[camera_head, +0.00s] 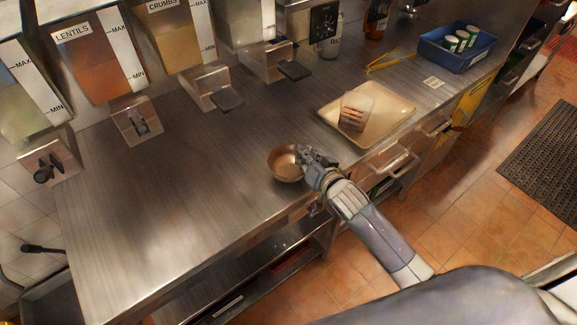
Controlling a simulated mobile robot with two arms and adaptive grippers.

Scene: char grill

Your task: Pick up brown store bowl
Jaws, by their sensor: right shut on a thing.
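A small brown bowl (285,166) is at the front part of the steel counter, left of the tray. It looks upright and its inside shows empty. My right gripper (306,158) is at the bowl's right rim and is shut on it. The fingers hide part of that rim. I cannot tell whether the bowl touches the counter. My left gripper is not in view.
The steel counter (160,215) is bare to the left. A beige tray (392,112) with an item on it lies to the right. A blue bin (458,58) with cans stands at the far right. Dispensers labelled lentils (90,60) and crumbs (172,40) line the back.

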